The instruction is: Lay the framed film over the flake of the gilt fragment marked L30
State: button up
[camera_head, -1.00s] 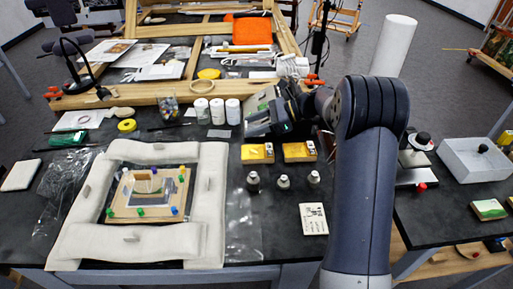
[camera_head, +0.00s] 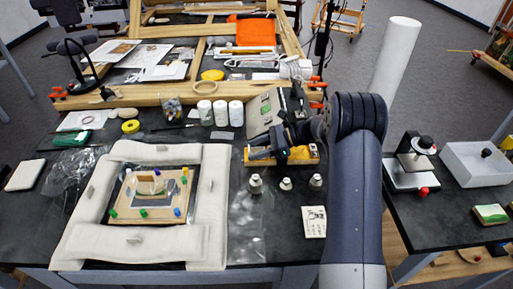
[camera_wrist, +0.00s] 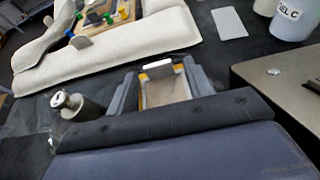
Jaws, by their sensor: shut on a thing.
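The gilt fragment (camera_head: 150,184) sits on a pinned board inside a padded white ring (camera_head: 210,195) at the left of the table. The marking L30 cannot be read. Part of the board with coloured pins (camera_wrist: 97,18) shows at the top left of the wrist view. My gripper (camera_head: 284,148) is low over the yellow framed films (camera_head: 290,161), right of the ring. In the wrist view my gripper (camera_wrist: 160,85) is shut on a framed film (camera_wrist: 165,90), a pale sheet in a frame with a white tab. My gripper hides much of the films in the head view.
Several small weights (camera_head: 286,184) stand just in front of the films; one weight (camera_wrist: 75,104) is close left in the wrist view. A written card (camera_head: 314,221) lies nearer. White jars (camera_head: 221,112) and a grey box (camera_head: 266,112) stand behind. Clear plastic (camera_head: 246,225) lies beside the ring.

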jog(key=shift+f, duration=0.15)
jog(key=o, duration=0.9)
jog(key=shift+o, duration=0.2)
jog(key=shift+r, duration=0.3)
jog(key=b+v, duration=0.1)
jog(key=v, duration=1.1)
jog(key=shift+f+b, duration=0.15)
jog(key=shift+b, duration=0.15)
